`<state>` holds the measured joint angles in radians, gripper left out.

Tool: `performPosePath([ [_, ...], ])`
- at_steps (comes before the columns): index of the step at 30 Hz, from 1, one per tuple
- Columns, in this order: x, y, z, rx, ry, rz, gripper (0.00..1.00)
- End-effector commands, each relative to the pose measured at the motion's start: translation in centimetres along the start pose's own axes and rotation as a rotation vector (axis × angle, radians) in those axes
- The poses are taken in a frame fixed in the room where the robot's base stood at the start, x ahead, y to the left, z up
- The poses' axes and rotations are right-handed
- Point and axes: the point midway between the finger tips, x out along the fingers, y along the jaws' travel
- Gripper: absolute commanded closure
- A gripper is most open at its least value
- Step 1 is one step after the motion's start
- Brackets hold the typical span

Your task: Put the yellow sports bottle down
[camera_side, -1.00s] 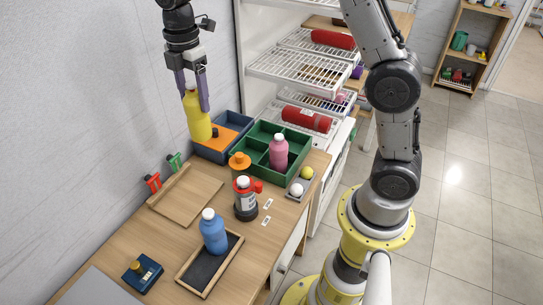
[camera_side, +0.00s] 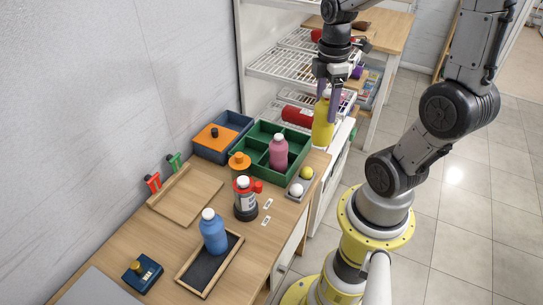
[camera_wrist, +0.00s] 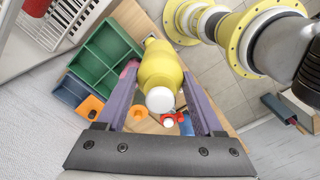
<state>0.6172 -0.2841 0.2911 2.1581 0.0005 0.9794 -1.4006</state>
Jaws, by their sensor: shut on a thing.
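The yellow sports bottle (camera_side: 322,124) hangs upright in my gripper (camera_side: 335,110), to the right of the green compartment tray. My gripper is shut on it, with a purple finger on either side. In the wrist view the yellow bottle (camera_wrist: 161,70) shows its white cap towards the camera, between the fingers of my gripper (camera_wrist: 160,85). In the side view the bottle appears at the table's far right edge, near the white rack unit. Its base appears clear of any surface, though its exact height is hard to tell.
The green tray (camera_side: 258,133) has compartments, and a pink bottle (camera_side: 278,152) stands in it. A blue bin (camera_side: 205,152) with an orange piece is beside it. The wooden board (camera_side: 185,198) is bare.

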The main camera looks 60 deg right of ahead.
Motion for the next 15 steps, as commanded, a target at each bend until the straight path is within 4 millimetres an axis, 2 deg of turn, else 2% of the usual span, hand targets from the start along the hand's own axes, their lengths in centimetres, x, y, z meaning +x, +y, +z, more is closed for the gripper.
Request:
performPosePath([
  [3, 1.6, 0.1, 0.0, -0.001, 0.000, 0.000, 1.00],
  [8, 2.8, 0.7, -0.1, -0.002, 0.000, 0.002, 1.00],
  [11, 3.5, 2.0, -0.4, -0.002, 0.000, 0.001, 1.00],
  [15, 4.8, 4.9, -0.9, -0.002, 0.000, 0.001, 1.00],
])
